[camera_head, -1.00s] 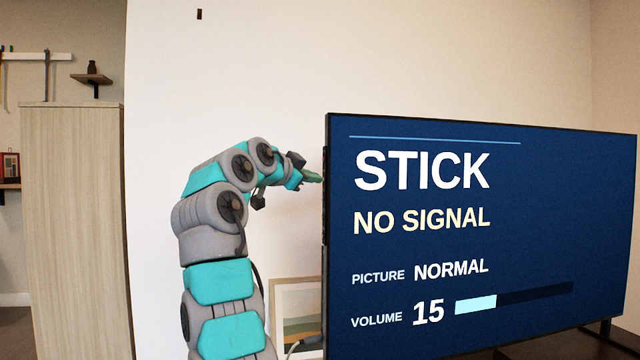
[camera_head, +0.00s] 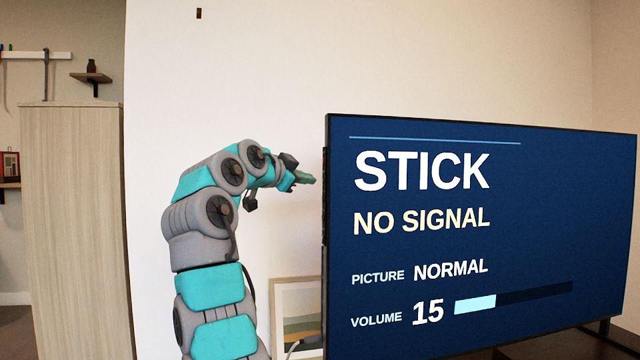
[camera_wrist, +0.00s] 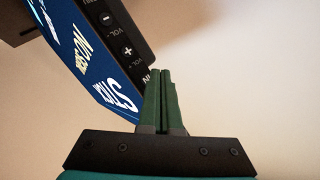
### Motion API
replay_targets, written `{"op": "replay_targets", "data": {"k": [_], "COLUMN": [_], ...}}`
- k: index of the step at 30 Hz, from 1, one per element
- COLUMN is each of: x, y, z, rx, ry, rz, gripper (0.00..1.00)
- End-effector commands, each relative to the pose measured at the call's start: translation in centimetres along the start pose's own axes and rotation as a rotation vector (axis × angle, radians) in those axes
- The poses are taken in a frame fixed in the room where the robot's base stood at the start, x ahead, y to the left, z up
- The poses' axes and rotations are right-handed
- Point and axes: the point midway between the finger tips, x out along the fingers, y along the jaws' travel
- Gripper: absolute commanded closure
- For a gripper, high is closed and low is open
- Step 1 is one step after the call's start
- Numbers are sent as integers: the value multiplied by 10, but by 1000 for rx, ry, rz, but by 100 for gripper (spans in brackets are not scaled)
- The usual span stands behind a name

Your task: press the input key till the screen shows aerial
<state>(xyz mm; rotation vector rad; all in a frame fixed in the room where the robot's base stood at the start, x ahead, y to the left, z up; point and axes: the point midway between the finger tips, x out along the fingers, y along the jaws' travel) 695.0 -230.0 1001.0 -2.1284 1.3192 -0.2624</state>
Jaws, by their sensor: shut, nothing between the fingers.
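The television screen (camera_head: 470,250) faces the head camera and reads STICK, NO SIGNAL, PICTURE NORMAL, VOLUME 15. My gripper (camera_head: 312,180) is just left of the television's left edge, with a small gap between them. In the wrist view my gripper's green fingers (camera_wrist: 163,75) are shut together and empty. The key strip (camera_wrist: 115,35) on the television's side edge shows a minus key (camera_wrist: 104,19) and a plus key (camera_wrist: 128,50), both marked VOL. A key label starting "IN" (camera_wrist: 147,78) is close to the fingertips. The rest of that label and its key are hidden behind the fingers.
A framed picture (camera_head: 295,312) leans against the wall below my gripper, left of the television. A tall wooden cabinet (camera_head: 72,220) stands at the far left.

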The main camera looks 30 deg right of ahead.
Motion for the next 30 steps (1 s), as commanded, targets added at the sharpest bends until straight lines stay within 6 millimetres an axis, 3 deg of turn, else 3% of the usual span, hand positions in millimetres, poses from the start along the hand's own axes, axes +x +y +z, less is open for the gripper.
{"op": "replay_targets", "data": {"k": [18, 30], "x": [-32, -35], "y": [-24, -25], "z": [22, 25], "rx": [0, 1], "ry": [-1, 0], "rz": [0, 0], "gripper": [100, 100]}}
